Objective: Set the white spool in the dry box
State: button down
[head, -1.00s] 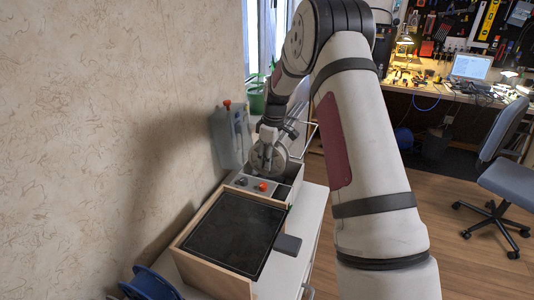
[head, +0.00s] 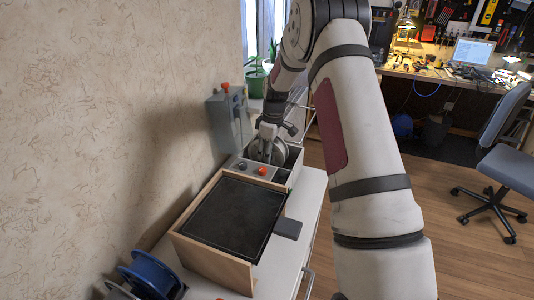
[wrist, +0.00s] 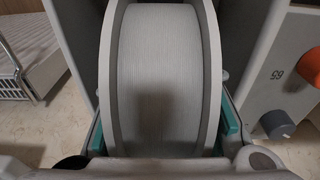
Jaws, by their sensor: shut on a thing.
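The white spool (wrist: 163,80) fills the middle of the wrist view, upright, its pale winding between two light flanges. My gripper (wrist: 163,140) is shut on it, a teal-padded finger at each side. In the head view the spool (head: 280,152) shows partly behind my gripper (head: 267,147). The dry box (head: 295,160) is the grey open-topped box with an orange knob on its front panel. The spool is down in the box's opening, between its walls; its lower part is hidden, so I cannot tell whether it touches the bottom.
A wooden-sided box with a black top (head: 232,220) stands in front of the dry box. A grey container with an orange cap (head: 228,115) stands by the wall. A dark flat piece (head: 288,228) sits at the right edge.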

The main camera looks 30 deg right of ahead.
jog(key=c, duration=0.9)
grip_release()
jog(key=shift+c, duration=0.2)
jog(key=r, duration=0.8)
jog(key=s+d+r, duration=0.1)
jog(key=r, duration=0.3)
jog(key=shift+s, duration=0.1)
